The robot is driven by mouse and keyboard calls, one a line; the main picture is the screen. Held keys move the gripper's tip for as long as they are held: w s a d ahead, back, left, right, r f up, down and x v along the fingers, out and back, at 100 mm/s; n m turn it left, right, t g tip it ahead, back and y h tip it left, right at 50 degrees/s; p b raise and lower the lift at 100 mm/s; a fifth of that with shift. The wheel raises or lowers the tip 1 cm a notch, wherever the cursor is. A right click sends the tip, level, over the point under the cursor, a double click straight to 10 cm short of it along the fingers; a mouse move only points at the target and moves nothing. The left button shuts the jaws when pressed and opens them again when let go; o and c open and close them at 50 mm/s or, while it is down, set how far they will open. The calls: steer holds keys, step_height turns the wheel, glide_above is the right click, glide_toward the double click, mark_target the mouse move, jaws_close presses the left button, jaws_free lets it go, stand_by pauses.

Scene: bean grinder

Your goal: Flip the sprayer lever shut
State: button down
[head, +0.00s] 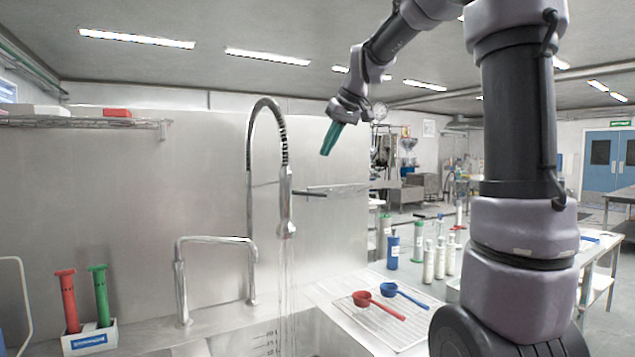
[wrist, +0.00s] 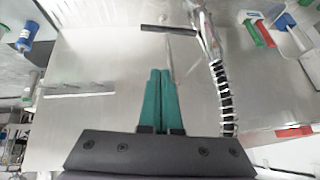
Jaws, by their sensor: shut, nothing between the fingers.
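The sprayer (head: 286,205) hangs from its arched spring hose (head: 270,104) above the sink, and a stream of water (head: 285,270) falls from it. Its dark lever (head: 309,194) sticks out to the right, roughly level. In the wrist view the lever (wrist: 168,28) lies beyond my fingertips, with the sprayer (wrist: 207,38) at its right end. My gripper (head: 325,153) is above and to the right of the sprayer, its teal fingers pointing down. In the wrist view the fingers (wrist: 160,72) are pressed together, empty and apart from the lever.
A second faucet (head: 213,240) stands left of the sprayer. Red and blue scoops (head: 362,298) lie on a rack at right, near several bottles. A white holder (head: 90,338) with red and green tubes is at lower left.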

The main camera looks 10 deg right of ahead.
glide_above(310, 194)
steer(key=w+d, duration=0.1)
steer(key=d, duration=0.1)
step_height(310, 194, down, 6)
steer(key=shift+w+d+f, duration=0.1)
steer(key=shift+d, duration=0.05)
steer(key=shift+s+f, duration=0.25)
steer(key=shift+f, duration=0.55)
steer(key=shift+s+f, duration=0.25)
steer(key=shift+f, duration=0.55)
